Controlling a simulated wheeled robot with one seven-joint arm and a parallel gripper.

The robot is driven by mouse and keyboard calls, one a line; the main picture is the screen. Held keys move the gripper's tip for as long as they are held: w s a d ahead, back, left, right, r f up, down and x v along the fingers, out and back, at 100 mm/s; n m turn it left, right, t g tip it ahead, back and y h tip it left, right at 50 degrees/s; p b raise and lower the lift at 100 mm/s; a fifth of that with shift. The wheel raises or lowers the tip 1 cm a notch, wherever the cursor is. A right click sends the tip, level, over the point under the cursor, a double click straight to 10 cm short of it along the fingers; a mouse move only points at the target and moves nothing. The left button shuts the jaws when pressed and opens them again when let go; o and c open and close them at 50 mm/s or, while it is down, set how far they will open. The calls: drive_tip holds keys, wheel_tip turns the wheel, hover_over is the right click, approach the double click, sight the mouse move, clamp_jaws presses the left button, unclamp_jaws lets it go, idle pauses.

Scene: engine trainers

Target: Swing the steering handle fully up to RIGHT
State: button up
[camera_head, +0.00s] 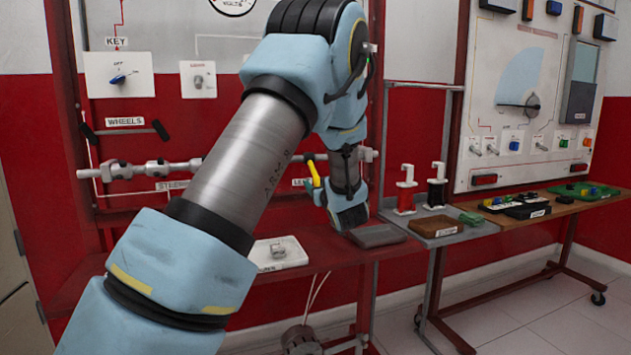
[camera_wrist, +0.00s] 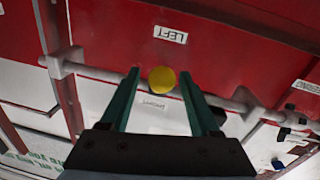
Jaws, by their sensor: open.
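The steering handle shows in the head view as a short yellow lever (camera_head: 313,172), leaning a little, near the right end of a grey horizontal shaft (camera_head: 140,170). In the wrist view its round yellow knob (camera_wrist: 162,79) sits between the two green fingers of my gripper (camera_wrist: 160,72). The gripper is open, with a gap visible on both sides of the knob. A LEFT label (camera_wrist: 170,35) appears upside down on the red panel in that view. A smaller label (camera_wrist: 154,104) by the shaft is too small to read. My arm hides part of the shaft in the head view.
A red bench carries a white plate with a metal part (camera_head: 278,252) and a dark tray (camera_head: 377,236). A key switch panel (camera_head: 119,75) is above the shaft. Red and black posts (camera_head: 437,187) stand on the neighbouring bench to the right.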

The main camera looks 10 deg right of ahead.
drive_tip(key=w, duration=0.3)
drive_tip(key=shift+w+a, duration=0.1)
drive_tip(key=shift+w, duration=0.1)
clamp_jaws()
idle(0.4)
idle(0.9)
